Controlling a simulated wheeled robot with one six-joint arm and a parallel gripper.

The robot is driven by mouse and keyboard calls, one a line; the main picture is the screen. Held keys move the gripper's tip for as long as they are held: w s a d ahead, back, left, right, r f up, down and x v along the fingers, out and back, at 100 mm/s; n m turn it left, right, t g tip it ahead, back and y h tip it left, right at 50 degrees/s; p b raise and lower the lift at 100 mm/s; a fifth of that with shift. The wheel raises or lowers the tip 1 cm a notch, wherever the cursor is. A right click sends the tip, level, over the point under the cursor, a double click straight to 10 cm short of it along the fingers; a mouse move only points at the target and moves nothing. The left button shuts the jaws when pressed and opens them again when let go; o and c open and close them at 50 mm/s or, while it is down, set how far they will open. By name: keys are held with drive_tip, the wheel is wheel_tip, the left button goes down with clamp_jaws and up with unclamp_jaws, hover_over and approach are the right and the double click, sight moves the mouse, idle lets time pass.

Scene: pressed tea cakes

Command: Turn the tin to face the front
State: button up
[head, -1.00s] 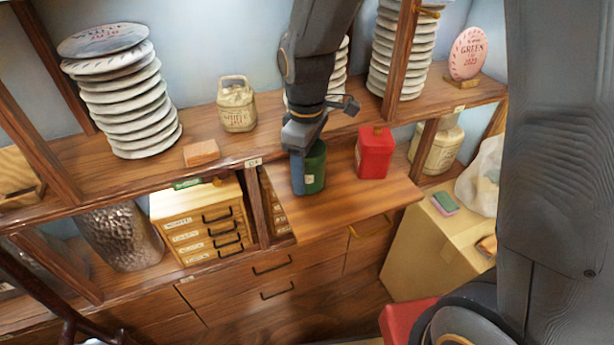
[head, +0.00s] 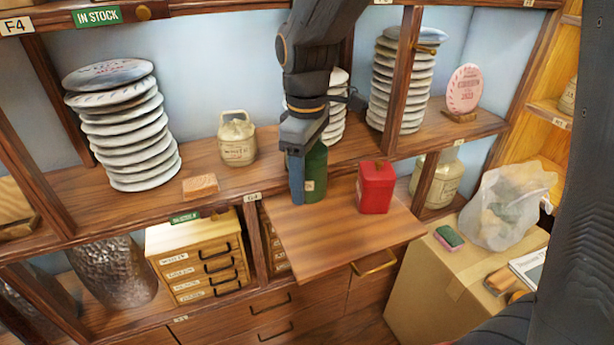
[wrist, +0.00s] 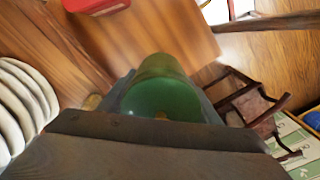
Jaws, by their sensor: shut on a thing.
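The green tin (head: 316,174) stands upright on the pulled-out wooden board (head: 330,245), near its back left. A small pale label shows on the tin's side in the head view, close to the blue finger. My gripper (head: 302,178) comes down from above and is shut on the green tin, with a blue finger along its left side. The wrist view shows the tin's rounded green top (wrist: 160,95) between the fingers. A red tin (head: 376,188) stands on the board to the right, apart from the green one.
Stacks of wrapped tea cakes (head: 125,125) stand on the shelf behind. A cream jar (head: 237,140) and a small wooden block (head: 200,186) sit left of my gripper. The board's front is bare. A cardboard box (head: 425,290) stands at right.

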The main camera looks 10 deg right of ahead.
sight(306, 225)
wheel_tip(306, 225, down, 9)
drive_tip(key=shift+r+p, duration=0.15)
drive_tip(key=shift+p, duration=0.45)
drive_tip(key=n+b, duration=0.1)
drive_tip(key=n, duration=0.1)
drive_tip(key=shift+n+b, duration=0.3)
drive_tip(key=shift+b, duration=0.05)
drive_tip(key=n+b, duration=0.2)
drive_tip(key=n, duration=0.1)
drive_tip(key=shift+s, duration=0.15)
drive_tip(key=shift+s+n+p, duration=0.15)
drive_tip(key=shift+n+p, duration=0.25)
drive_tip(key=shift+n, duration=0.3)
drive_tip(key=shift+r+n+p, duration=0.1)
drive_tip(key=shift+n+p, duration=0.25)
drive_tip(key=shift+n, duration=0.55)
drive_tip(key=shift+f, duration=0.4)
